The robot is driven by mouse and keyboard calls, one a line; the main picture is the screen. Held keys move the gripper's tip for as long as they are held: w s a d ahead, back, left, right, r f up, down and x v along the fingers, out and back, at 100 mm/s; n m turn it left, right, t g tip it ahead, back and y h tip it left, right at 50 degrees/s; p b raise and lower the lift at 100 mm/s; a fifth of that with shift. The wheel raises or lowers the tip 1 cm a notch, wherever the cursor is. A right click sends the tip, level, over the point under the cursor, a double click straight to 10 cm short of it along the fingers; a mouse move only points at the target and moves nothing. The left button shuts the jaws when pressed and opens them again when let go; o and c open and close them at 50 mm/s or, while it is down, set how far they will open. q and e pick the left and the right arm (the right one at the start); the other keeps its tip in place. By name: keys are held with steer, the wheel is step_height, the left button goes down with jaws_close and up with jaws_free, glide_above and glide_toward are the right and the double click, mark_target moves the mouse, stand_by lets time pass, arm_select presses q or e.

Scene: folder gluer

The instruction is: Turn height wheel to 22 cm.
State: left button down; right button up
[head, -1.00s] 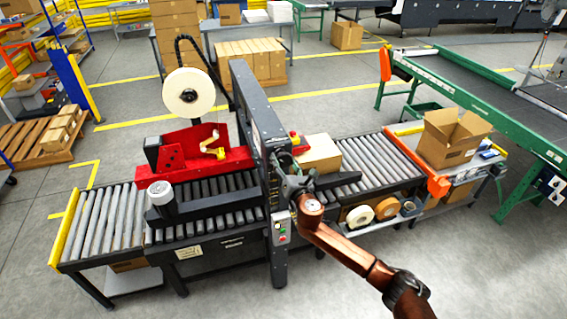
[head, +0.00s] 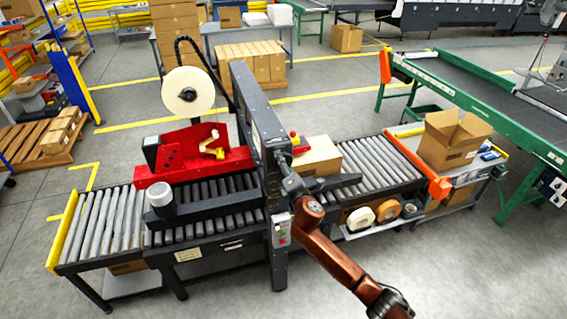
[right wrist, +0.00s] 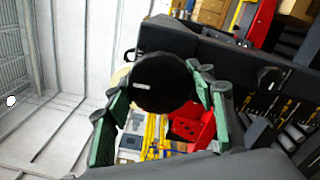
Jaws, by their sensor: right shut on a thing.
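The height wheel, a round black knob with a short white mark (right wrist: 163,82), fills the middle of the right wrist view. My right gripper (right wrist: 165,92) is shut on it, with a green-padded finger on either side. In the head view my right gripper (head: 287,180) is at the front of the machine's dark upright column (head: 246,110), and it mostly hides the wheel there. A row of yellow marks (right wrist: 272,103) runs along the dark column in the right wrist view; its figures are too small to read. My left gripper is not in view.
A closed carton (head: 318,156) lies on the rollers just right of the column. A control box with buttons (head: 281,230) is below my right gripper. Tape rolls (head: 360,217) sit on a low shelf at right. The floor in front is clear.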

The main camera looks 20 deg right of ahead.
stand_by(0.5)
steer(key=o, duration=1.2)
steer(key=shift+s, duration=0.1)
steer(key=s, duration=1.1)
steer(key=shift+s+d+f, duration=0.15)
steer(key=shift+s+d, duration=0.2)
steer(key=shift+s, duration=0.05)
steer(key=shift+f, duration=0.1)
